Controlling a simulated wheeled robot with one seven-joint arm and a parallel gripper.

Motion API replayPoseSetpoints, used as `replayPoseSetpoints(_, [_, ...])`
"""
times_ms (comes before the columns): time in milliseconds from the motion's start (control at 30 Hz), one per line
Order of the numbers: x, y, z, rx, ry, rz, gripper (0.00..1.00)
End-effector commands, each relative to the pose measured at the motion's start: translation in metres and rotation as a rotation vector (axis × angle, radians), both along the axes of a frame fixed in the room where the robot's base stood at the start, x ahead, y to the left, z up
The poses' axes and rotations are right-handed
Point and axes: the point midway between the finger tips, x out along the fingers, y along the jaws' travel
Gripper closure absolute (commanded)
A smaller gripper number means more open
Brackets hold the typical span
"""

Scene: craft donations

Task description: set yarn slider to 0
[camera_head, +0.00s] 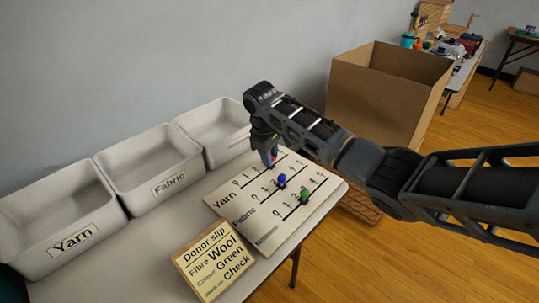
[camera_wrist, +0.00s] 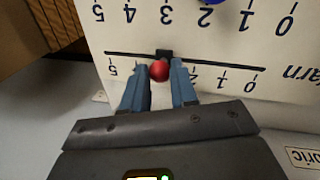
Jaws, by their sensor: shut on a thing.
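The slider board (camera_head: 245,238) lies on the table with the word Yarn at one end of its first scale. The yarn slider's red knob (camera_wrist: 159,71) sits on its black track (camera_wrist: 220,65) near the 3 mark, part way between 5 and 0. In the wrist view the 5 end is at left and the Yarn end at right. My gripper (camera_wrist: 160,75) is shut on the red knob, one finger on each side. In the head view my gripper (camera_head: 268,153) hides most of this knob. Some scale digits are hidden by the fingers.
A blue knob (camera_head: 281,180) and a green knob (camera_head: 305,195) sit on the neighbouring tracks. White bins, including Yarn (camera_head: 40,250) and Fabric (camera_head: 135,195), stand at left. A donor slip (camera_head: 190,265) lies in front. A cardboard box (camera_head: 365,100) stands behind my arm.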

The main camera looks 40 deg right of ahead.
Motion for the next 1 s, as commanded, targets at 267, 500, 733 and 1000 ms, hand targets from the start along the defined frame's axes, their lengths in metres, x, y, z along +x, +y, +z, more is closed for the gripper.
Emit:
replayPoseSetpoints(267, [0.0, 0.0, 0.0, 0.0, 0.0, 0.0, 1.0])
replayPoseSetpoints(500, [0.0, 0.002, 0.001, 0.001, 0.0, 0.001, 1.0])
replayPoseSetpoints(733, [-0.001, 0.042, 0.006, 0.005, 0.002, 0.005, 1.0])
replayPoseSetpoints(1000, [-0.003, 0.106, 0.005, 0.003, 0.0, 0.005, 1.0])
